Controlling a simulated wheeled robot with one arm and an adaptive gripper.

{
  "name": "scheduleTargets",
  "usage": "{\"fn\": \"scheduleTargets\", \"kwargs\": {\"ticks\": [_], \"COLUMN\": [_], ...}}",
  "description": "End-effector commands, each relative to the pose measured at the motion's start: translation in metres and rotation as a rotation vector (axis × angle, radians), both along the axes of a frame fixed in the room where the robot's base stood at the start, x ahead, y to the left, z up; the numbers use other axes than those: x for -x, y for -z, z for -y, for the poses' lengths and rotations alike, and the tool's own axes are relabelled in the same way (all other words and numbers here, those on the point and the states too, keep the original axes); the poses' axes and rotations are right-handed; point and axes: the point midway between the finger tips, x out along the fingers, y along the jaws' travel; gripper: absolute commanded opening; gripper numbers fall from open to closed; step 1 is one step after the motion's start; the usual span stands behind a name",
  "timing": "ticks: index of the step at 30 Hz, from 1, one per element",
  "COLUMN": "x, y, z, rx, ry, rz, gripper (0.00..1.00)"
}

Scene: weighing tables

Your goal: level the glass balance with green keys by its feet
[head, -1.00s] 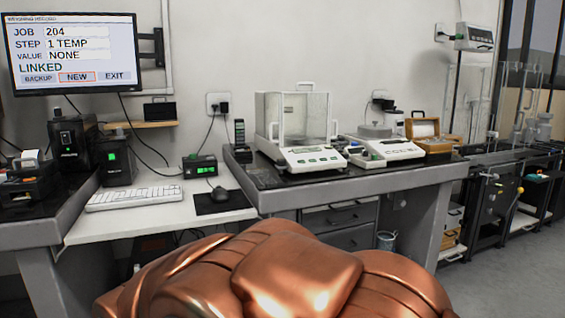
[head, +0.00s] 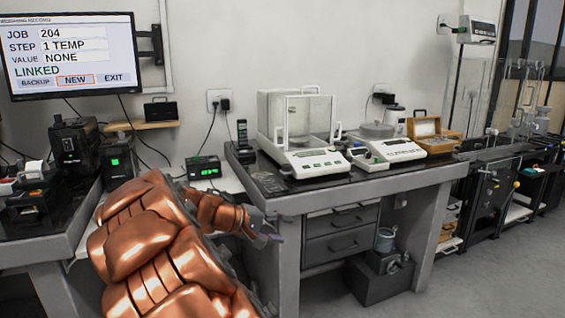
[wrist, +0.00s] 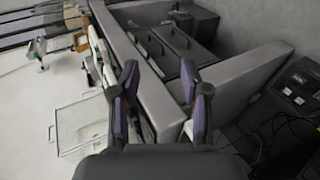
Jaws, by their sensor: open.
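The glass balance with green keys (head: 318,162) stands on the dark top of the weighing table, its clear draft shield (head: 275,112) at the back and its white keypad front facing me. The glass box also shows in the wrist view (wrist: 82,124), at the lower left. Its feet are too small to make out. My gripper (head: 264,238) is in front of the table's left front edge, left of the balance and apart from it. In the wrist view my gripper (wrist: 163,95) is open, with nothing between its fingers.
Right of it stand another balance (head: 387,153) with a round pan and a wooden box (head: 425,130). The table's grey front edge (head: 370,187) lies between my gripper and the balance. A green-lit display (head: 204,167) and a monitor (head: 70,55) are left.

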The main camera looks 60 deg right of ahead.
Motion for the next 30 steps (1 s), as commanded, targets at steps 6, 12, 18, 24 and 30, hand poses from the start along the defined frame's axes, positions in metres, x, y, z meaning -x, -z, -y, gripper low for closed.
{"fn": "scheduleTargets", "kwargs": {"ticks": [6, 12, 18, 24, 30], "x": [-0.05, -0.103, -0.15, -0.172, -0.178], "y": [-0.046, -0.06, -0.053, -0.045, -0.042], "z": [0.082, 0.14, 0.175, 0.187, 0.194], "rx": [0.215, 0.357, 0.439, 0.471, 0.478], "ry": [-0.066, -0.178, -0.295, -0.356, -0.372], "rz": [-0.074, -0.124, -0.138, -0.134, -0.129], "gripper": [0.46, 0.46, 0.46, 0.46, 0.46]}}
